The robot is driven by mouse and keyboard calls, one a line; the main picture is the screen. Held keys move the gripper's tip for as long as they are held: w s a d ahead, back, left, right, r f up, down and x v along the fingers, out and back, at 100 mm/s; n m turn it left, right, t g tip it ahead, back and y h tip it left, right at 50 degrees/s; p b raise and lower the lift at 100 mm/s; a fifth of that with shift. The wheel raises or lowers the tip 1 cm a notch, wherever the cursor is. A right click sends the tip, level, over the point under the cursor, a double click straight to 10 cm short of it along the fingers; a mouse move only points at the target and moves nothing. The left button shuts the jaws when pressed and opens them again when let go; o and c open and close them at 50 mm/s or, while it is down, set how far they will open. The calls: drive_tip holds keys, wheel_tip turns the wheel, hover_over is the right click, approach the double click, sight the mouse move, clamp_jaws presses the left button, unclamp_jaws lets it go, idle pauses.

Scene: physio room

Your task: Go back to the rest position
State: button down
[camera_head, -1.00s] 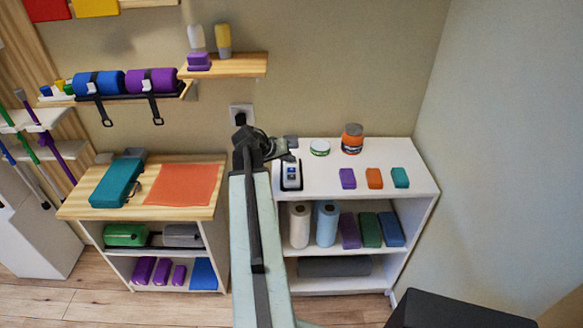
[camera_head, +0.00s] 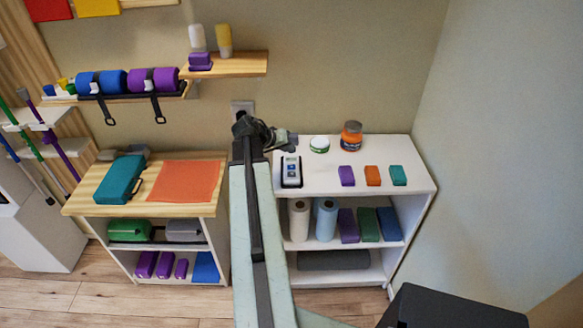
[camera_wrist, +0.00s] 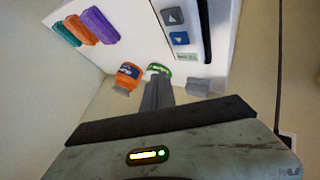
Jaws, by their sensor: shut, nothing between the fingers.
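My gripper (camera_head: 286,139) is at the back left edge of the white shelf unit's top (camera_head: 325,180), beside the wall. It is small and partly hidden by my arm in the head view. In the wrist view its dark fingers (camera_wrist: 157,93) are together with nothing between them. They point toward the green-and-white tub (camera_wrist: 158,69) and the orange jar (camera_wrist: 128,76).
Purple (camera_head: 347,176), orange (camera_head: 372,175) and teal (camera_head: 398,175) blocks lie at the right of the white top. A wooden-topped unit (camera_head: 222,184) with a teal case (camera_head: 120,180) and orange mat (camera_head: 184,182) stands left. A wooden wall shelf (camera_head: 235,66) hangs above.

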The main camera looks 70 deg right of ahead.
drive_tip(key=shift+w, duration=0.1)
drive_tip(key=w+a+n+t, duration=0.2)
drive_tip(key=w+a, duration=0.6)
drive_tip(key=w, duration=0.4)
drive_tip(key=w+a+n+t, duration=0.25)
drive_tip(key=w+a, duration=0.55)
drive_tip(key=w, duration=0.4)
drive_tip(key=w+a+f+n+t+y, duration=0.1)
drive_tip(key=w+a+f+n, duration=0.1)
drive_tip(key=w+a, duration=0.5)
drive_tip(key=w+a+f+n+t, duration=0.1)
drive_tip(key=w+a, duration=0.3)
drive_tip(key=a, duration=0.8)
drive_tip(key=s+a+f+n+y, duration=0.1)
drive_tip(key=a+n+y, duration=0.1)
drive_tip(key=a, duration=0.8)
drive_tip(key=s+a+f+n+g+y, duration=0.1)
drive_tip(key=s+a+n+y, duration=0.1)
drive_tip(key=a, duration=0.9)
drive_tip(key=s+a+f+n+g+y, duration=0.1)
drive_tip(key=a+f+n+y, duration=0.1)
drive_tip(key=a, duration=0.8)
drive_tip(key=shift+s+a+n+y, duration=0.2)
drive_tip(key=shift+a+n+y, duration=0.1)
drive_tip(key=shift+n+y, duration=0.25)
drive_tip(key=shift+d+f, duration=0.1)
